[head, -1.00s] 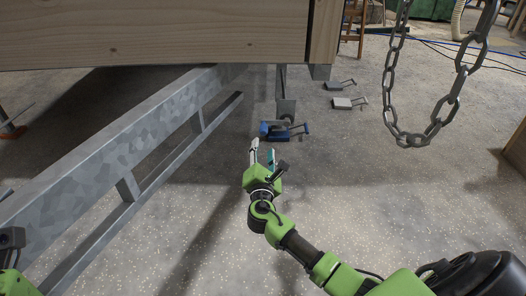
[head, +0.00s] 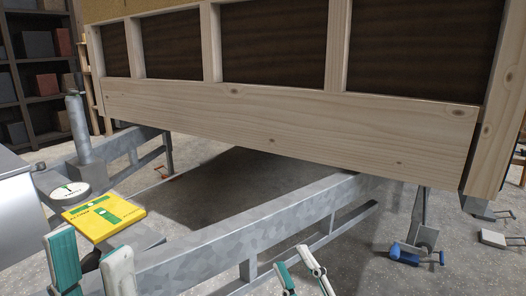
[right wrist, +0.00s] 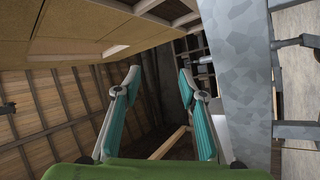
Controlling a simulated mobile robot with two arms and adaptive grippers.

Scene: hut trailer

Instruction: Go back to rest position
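My left gripper (head: 90,246) is at the lower left of the head view. Its teal and pale fingers stand apart with nothing between them, just below a yellow case with green markings (head: 125,212). My right gripper (head: 294,258) is at the bottom middle of the head view, in front of the galvanized steel beam (head: 215,245). In the right wrist view my right gripper (right wrist: 160,75) has its two teal-padded fingers wide apart and empty, with the steel beam (right wrist: 243,80) to their right.
A wooden-framed hut wall (head: 280,125) overhangs the trailer frame. A round dial (head: 68,191) and a metal post (head: 80,128) are at the left. A blue-handled clamp (head: 408,256) lies low at the right. Open floor (head: 365,262) shows right of the beam.

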